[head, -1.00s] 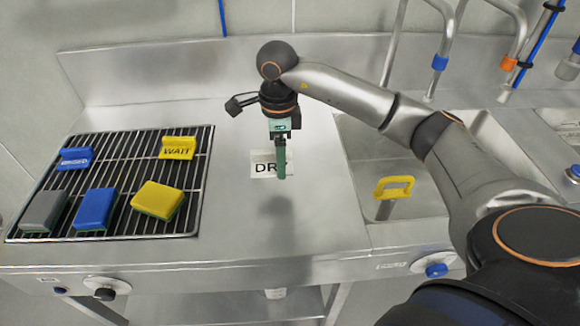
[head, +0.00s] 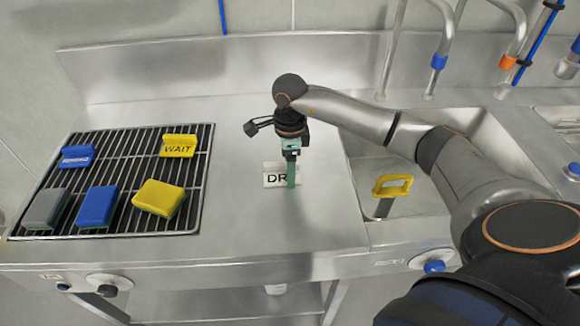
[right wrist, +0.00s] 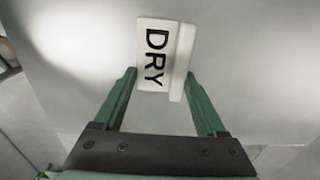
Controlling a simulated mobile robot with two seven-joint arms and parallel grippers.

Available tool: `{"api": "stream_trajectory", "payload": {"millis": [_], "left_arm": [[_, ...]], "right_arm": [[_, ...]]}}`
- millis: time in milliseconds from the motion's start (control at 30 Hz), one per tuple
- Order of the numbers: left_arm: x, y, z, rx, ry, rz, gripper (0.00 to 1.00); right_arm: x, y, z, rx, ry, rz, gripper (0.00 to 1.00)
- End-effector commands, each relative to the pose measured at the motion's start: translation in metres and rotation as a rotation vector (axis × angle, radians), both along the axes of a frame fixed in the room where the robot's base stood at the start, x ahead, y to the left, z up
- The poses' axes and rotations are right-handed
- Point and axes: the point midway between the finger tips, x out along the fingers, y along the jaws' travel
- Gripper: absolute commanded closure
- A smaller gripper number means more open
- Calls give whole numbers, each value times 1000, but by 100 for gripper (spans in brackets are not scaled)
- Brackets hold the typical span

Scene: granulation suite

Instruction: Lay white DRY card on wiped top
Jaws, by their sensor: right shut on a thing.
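The white DRY card (head: 273,180) has black letters and is at the bare steel top (head: 240,215), between the rack and the sink. My right gripper (head: 291,175) points down and is shut on the card. The right wrist view shows the card (right wrist: 152,60) between the two green fingers (right wrist: 158,90), with its DRY face and a narrow side strip showing. A finger hides part of the lettering in the head view. I cannot tell whether the card's underside touches the top. My left gripper is out of view.
A black wire rack (head: 130,217) at left holds a yellow WAIT card (head: 180,146), a blue card (head: 77,157) and grey, blue and yellow pads. The top around the card is clear.

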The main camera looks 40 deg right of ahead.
Motion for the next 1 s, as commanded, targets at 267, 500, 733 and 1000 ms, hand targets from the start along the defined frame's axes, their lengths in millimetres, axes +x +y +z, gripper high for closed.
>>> {"api": "stream_trajectory", "payload": {"millis": [267,500,733,1000], "left_arm": [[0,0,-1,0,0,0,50],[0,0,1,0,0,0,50],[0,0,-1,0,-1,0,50],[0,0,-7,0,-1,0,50]], "right_arm": [[0,0,-1,0,0,-1,0],[0,0,1,0,0,-1,0],[1,-1,27,-2,-5,0,0],[1,0,86,0,-6,0,0]]}}
